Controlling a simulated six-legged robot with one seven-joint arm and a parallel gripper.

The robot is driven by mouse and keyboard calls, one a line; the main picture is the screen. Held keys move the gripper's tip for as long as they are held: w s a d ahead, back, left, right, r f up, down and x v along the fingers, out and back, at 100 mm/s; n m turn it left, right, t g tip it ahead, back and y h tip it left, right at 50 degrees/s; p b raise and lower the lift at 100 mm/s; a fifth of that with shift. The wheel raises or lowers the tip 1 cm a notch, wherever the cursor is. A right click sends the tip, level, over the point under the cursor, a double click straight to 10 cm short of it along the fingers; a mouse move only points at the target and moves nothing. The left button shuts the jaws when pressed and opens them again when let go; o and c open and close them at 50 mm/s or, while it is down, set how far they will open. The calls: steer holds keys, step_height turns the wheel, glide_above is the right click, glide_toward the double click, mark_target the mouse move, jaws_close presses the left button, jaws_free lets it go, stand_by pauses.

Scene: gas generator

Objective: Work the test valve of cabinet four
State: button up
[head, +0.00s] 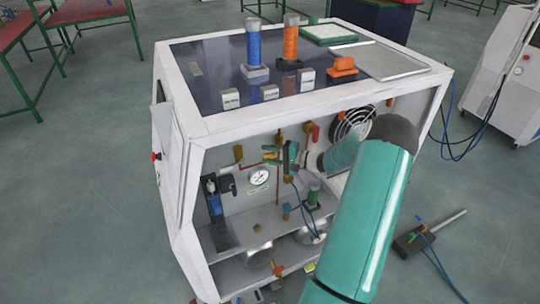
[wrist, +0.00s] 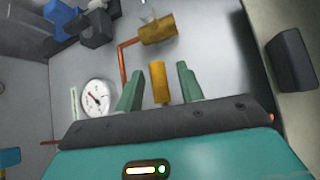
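The white open-fronted cabinet (head: 200,135) stands in the middle of the head view, with copper pipes and brass valves inside. No number shows on it, so I cannot tell which valve is the test valve. My gripper (head: 288,157) reaches into the cabinet. In the wrist view my gripper (wrist: 160,82) has its two green fingers apart. A brass piece (wrist: 158,82) shows between them, with gaps on both sides; its depth is unclear. Beyond it is a brass fitting (wrist: 157,28) on a copper pipe.
A round gauge (head: 259,177) sits left of my gripper and a fan (head: 352,123) sits behind my arm. A blue bottle (head: 213,197) stands inside at left. Blue and orange cylinders (head: 253,42) stand on top.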

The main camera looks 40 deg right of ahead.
jaws_close()
